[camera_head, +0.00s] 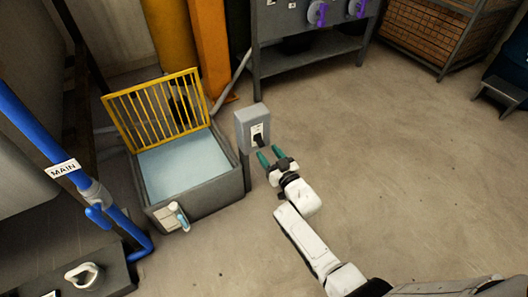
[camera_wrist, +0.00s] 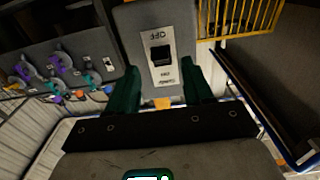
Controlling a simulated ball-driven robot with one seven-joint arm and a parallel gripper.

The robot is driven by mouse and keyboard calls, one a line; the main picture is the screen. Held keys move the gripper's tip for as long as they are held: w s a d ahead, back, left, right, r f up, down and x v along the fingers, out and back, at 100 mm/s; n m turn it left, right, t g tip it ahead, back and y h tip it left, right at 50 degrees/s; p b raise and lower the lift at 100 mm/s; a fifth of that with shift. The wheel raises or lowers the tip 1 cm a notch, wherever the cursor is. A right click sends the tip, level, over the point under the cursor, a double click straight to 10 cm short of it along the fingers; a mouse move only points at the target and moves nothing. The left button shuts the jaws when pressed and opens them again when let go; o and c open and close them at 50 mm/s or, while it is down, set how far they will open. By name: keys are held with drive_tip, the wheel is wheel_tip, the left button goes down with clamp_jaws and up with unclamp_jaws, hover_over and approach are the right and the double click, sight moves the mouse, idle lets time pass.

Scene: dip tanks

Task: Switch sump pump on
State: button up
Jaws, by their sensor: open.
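The sump pump switch is a grey box (camera_head: 247,121) on a post beside the open sump. A black switch (camera_head: 258,138) sits on its pale label plate. In the wrist view the box (camera_wrist: 135,25) fills the top middle, and the black switch (camera_wrist: 162,56) lies between upside-down OFF and ON labels. I cannot tell its setting for sure. My gripper (camera_head: 268,155) is open, with green fingers just in front of the box and slightly right of it. In the wrist view the fingers (camera_wrist: 162,84) flank the plate's lower part, with nothing held.
The sump tank (camera_head: 213,190) holds pale water, with a raised yellow grate (camera_head: 155,112) behind it. A blue pipe marked MAIN (camera_head: 60,165) stands at left. A bench with purple handwheels (camera_head: 318,55) stands behind. The floor (camera_head: 400,150) at right is clear.

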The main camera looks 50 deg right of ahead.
sight(262, 146)
drive_tip(key=shift+b+x, duration=0.6)
drive_tip(key=shift+x, duration=1.2)
drive_tip(key=shift+c, duration=0.3)
clamp_jaws()
